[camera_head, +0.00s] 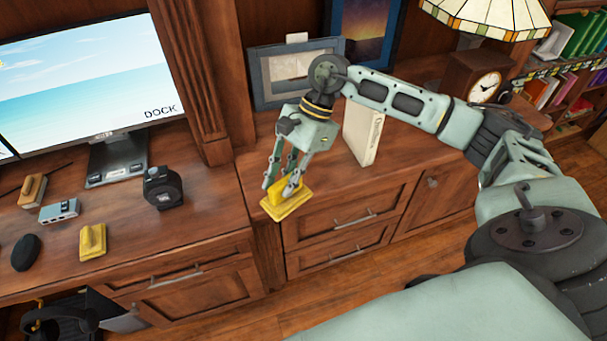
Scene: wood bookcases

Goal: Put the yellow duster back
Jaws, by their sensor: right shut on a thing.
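My right gripper (283,190) is shut on a yellow duster (284,208), a flat block with a raised grip. It holds the duster at the front edge of the wooden cabinet; I cannot tell whether the duster touches the top. The fingers hide part of its grip. A second, similar yellow duster (92,242) lies on the desk (180,232) at the left. My left gripper is not in view.
On the desk are a monitor (90,75), a black tape-measure-like thing (163,188), a small grey hub (60,211), a wooden brush (32,190) and a black mouse (25,252). A white book (362,135), picture frame (290,68) and clock (484,87) stand right.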

